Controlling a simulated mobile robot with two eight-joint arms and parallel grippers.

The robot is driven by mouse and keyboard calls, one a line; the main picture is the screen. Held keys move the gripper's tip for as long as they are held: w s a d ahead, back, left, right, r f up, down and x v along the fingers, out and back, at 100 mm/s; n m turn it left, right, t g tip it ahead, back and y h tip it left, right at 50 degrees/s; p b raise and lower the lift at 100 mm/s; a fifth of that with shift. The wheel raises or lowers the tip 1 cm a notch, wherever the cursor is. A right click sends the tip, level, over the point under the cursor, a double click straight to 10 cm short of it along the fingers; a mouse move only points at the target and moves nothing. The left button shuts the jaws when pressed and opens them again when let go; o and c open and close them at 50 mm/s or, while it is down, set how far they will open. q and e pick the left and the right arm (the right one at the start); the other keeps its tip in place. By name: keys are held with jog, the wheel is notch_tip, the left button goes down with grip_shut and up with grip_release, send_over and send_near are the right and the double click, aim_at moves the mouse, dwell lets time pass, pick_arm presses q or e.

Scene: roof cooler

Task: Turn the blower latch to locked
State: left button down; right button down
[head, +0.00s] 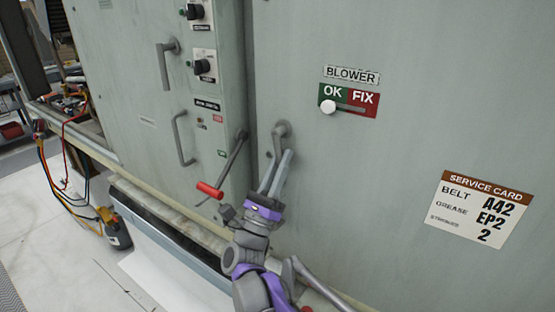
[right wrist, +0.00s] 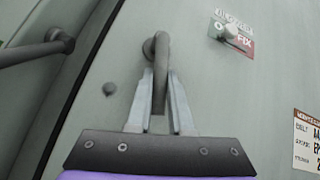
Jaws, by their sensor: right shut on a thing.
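The blower latch (head: 281,128) is a grey bent handle on the large pale green door panel, below the BLOWER label (head: 351,75). In the right wrist view the latch (right wrist: 157,52) comes out of the panel and bends, its free end pointing down. My right gripper (head: 278,168) reaches up from below and is shut on the latch's hanging end. In the right wrist view its fingers (right wrist: 160,98) lie on both sides of that end. My left gripper is not in view.
A lever with a red grip (head: 210,190) sticks out close left of my right gripper. An OK/FIX slider (head: 328,107) has its white knob at OK. A service card (head: 478,210) is at the right. Hoses (head: 70,190) and an orange-black device (head: 115,228) are at the left.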

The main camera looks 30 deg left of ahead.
jog(key=shift+a+m+g+h, duration=0.15)
jog(key=shift+a+m+h, duration=0.15)
jog(key=shift+m+h, duration=0.85)
jog(key=shift+a+m+g+h, duration=0.15)
jog(key=shift+a+m+h, duration=0.1)
jog(key=shift+m+h, duration=1.2)
jog(key=c, duration=1.1)
grip_release()
jog(key=shift+f, duration=0.1)
